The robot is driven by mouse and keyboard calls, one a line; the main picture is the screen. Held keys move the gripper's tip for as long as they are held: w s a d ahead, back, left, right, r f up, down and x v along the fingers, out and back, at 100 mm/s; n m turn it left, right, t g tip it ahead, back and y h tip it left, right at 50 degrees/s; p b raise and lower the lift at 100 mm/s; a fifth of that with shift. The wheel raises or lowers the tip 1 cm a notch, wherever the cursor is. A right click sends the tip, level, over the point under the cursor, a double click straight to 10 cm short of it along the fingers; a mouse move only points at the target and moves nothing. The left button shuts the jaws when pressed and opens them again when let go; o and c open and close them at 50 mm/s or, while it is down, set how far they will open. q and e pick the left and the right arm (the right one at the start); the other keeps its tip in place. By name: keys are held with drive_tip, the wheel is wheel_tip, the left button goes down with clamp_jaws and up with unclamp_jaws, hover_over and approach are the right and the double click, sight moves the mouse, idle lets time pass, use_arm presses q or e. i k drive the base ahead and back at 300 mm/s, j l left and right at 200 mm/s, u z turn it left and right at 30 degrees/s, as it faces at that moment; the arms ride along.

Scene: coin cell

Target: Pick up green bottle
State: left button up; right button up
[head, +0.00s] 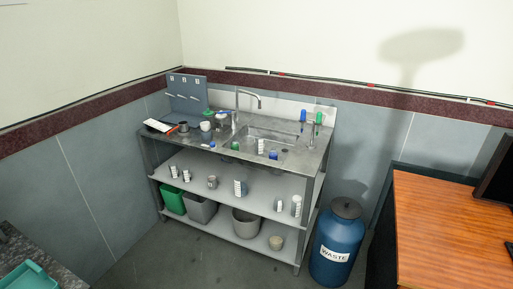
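Neither of my grippers shows in the head view. A metal sink bench (172,150) stands against the far wall. Several small green things are on it, too small to tell surely which is a bottle. One green item (318,118) stands upright behind the right end of the sink, with a blue one (303,115) to its left. A small green item (235,146) is at the left side of the sink basin. Another green-topped item (208,112) stands at the back left, partly hidden by containers.
A blue waste drum (334,245) stands right of the bench, near a wooden desk (450,235). Lower shelves hold several containers, a green bin (172,199) and grey bins. A green tray (28,280) is at the bottom left. The floor (190,262) before the bench is clear.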

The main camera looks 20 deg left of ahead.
sight(235, 145)
drive_tip(key=i+j, duration=0.25)
drive_tip(key=i, duration=0.15)
drive_tip(key=i+j, duration=0.3)
drive_tip(key=i, duration=0.15)
drive_tip(key=i+j+u, duration=0.1)
drive_tip(key=i+j, duration=0.15)
drive_tip(key=i, duration=0.15)
drive_tip(key=i+j, duration=0.2)
drive_tip(key=i, duration=0.2)
drive_tip(key=i+j, duration=0.25)
drive_tip(key=i, duration=0.2)
